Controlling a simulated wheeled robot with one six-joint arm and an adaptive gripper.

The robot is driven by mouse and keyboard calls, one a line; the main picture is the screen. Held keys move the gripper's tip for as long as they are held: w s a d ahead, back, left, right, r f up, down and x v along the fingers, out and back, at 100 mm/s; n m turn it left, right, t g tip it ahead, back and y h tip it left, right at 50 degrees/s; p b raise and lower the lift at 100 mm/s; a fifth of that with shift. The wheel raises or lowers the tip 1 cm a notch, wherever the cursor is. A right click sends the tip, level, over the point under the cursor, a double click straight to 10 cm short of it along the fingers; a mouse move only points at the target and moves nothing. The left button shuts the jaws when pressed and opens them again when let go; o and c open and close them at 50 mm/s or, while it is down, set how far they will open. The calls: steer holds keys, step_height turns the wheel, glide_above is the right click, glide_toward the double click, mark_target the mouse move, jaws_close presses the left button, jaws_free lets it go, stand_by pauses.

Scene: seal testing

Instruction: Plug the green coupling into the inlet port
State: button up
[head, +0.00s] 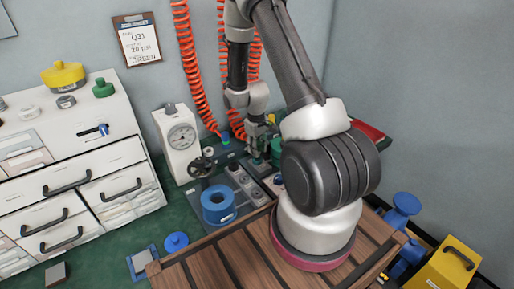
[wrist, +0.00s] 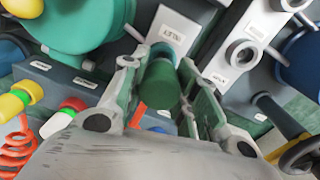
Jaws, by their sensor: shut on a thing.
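In the wrist view, my gripper (wrist: 158,72) is shut on the green coupling (wrist: 160,88), a dark green cylinder between the two fingers. Beyond its far end stands a pale labelled block (wrist: 172,30); its label is too small to read surely. I cannot tell whether the coupling touches this block or is apart from it, and no inlet port opening shows clearly there. In the head view, my gripper (head: 260,139) is small and partly hidden among the fixtures at the back of the bench.
A large green round body (wrist: 85,25) is close left of the fingers. A pale ringed fitting (wrist: 243,54) is at right. In the head view, a dial gauge (head: 181,136), orange coiled hoses (head: 186,60) and a blue ring (head: 217,203) stand nearby.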

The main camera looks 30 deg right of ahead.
steer(key=shift+f, duration=1.45)
steer(key=o, duration=1.2)
steer(key=shift+c, duration=0.2)
steer(key=shift+r, duration=0.1)
step_height(320, 180, up, 12)
steer(key=shift+a+f, duration=0.1)
